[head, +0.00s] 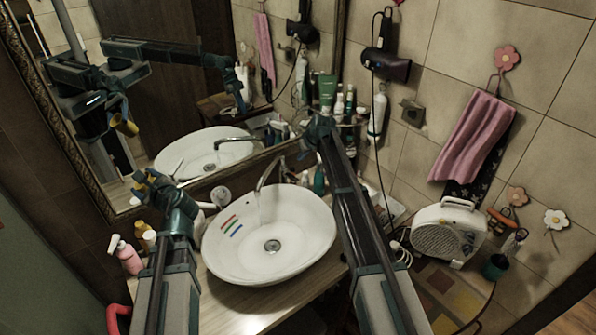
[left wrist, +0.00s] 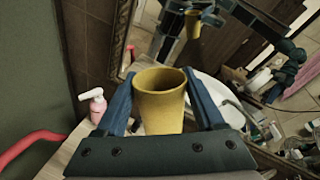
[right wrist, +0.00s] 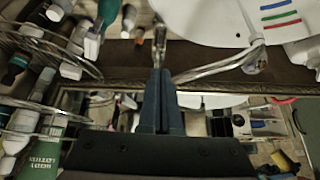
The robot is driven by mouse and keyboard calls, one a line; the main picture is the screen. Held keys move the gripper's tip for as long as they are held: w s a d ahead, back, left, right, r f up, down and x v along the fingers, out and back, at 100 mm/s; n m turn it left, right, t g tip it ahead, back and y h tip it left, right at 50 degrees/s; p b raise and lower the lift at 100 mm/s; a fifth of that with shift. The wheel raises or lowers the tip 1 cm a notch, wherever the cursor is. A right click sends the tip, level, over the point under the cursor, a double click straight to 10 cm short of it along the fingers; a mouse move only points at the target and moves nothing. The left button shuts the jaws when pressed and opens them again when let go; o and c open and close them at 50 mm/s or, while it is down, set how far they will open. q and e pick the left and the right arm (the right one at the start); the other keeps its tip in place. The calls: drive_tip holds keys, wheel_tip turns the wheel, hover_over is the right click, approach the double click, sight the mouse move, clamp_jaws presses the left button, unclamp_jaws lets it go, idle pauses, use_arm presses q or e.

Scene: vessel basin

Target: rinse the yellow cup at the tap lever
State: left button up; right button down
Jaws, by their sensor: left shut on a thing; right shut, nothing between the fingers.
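The yellow cup (left wrist: 160,105) stands upright between the fingers of my left gripper (left wrist: 160,110), which is shut on it. My right gripper (head: 316,130) is shut and empty behind the basin. The tap (head: 264,176) curves over the basin's back rim. In the right wrist view the metal tap lever (right wrist: 160,42) lies just beyond my right fingertips (right wrist: 158,72); I cannot tell whether they touch. I see no water stream.
A pink pump bottle (head: 127,258) stands left of the basin. Several bottles and a wire rack (right wrist: 50,50) crowd the back corner near my right gripper. A framed mirror (head: 185,60) is close behind the basin. A white heater (head: 448,230) is at right.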

drive_tip(key=b, duration=0.9)
hover_over(294, 178)
drive_tip(key=s, duration=0.1)
drive_tip(key=f, duration=0.9)
drive_tip(key=shift+s+d, duration=0.15)
drive_tip(key=shift+d, duration=0.15)
drive_tip(key=shift+s+d+f+b, duration=0.1)
drive_tip(key=shift+s+f+b, duration=0.1)
drive_tip(key=shift+f+b, duration=0.85)
drive_tip(key=shift+s+d+f+b, duration=0.15)
drive_tip(key=shift+s+f+b, duration=0.05)
drive_tip(key=shift+f+b, duration=0.5)
drive_tip(key=shift+r, duration=0.1)
